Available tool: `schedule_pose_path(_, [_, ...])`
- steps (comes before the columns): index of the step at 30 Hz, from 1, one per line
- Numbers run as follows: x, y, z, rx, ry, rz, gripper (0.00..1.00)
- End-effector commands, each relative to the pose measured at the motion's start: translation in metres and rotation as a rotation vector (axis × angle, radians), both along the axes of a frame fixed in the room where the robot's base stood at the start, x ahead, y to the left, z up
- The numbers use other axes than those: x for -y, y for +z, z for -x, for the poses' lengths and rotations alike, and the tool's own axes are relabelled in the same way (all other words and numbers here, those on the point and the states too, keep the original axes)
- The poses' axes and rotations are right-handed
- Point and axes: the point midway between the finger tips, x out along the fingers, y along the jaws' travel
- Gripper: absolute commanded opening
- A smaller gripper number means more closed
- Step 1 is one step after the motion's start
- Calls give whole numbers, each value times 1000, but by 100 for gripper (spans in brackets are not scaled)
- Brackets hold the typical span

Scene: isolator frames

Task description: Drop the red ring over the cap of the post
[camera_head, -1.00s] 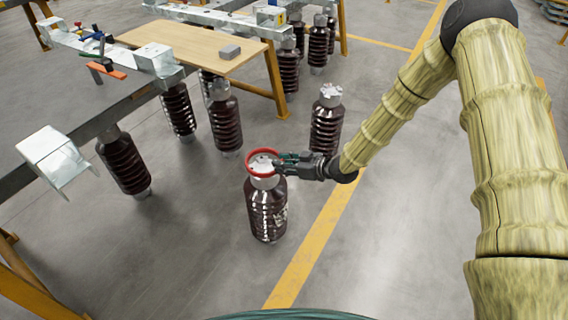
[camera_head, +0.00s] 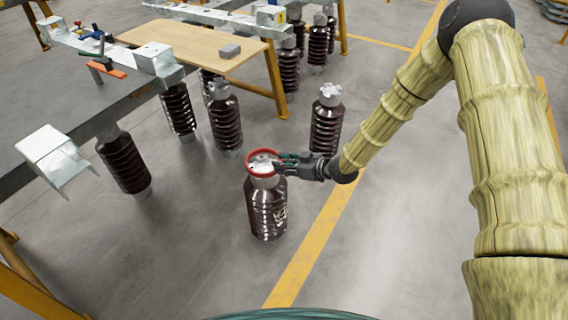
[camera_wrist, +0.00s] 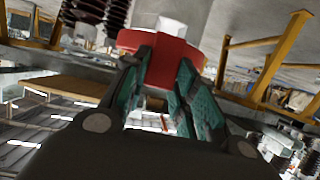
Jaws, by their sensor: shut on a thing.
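The red ring (camera_head: 249,168) is at the top of the nearest dark ribbed post, around or just over its pale cap (camera_head: 264,165) in the head view. I cannot tell whether the ring touches the cap. The post (camera_head: 266,212) stands upright on the floor. My gripper (camera_head: 287,162) comes in from the right and is shut on the ring's right side. In the wrist view the green fingers (camera_wrist: 160,85) pinch the wall of the red ring (camera_wrist: 178,62), with a white cap part (camera_wrist: 171,26) beyond it.
Another capped post (camera_head: 326,125) stands behind to the right. More posts stand by the steel beam at left, including one (camera_head: 124,163) near a metal bracket (camera_head: 55,157). A wooden table (camera_head: 185,42) with a grey block (camera_head: 230,51) is at the back. Floor in front is clear.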

Motion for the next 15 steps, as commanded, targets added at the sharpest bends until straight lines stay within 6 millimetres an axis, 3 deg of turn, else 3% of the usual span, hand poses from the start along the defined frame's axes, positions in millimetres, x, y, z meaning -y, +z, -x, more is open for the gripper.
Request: schedule_pose_path(15, [0,-10,0,0,0,0,4])
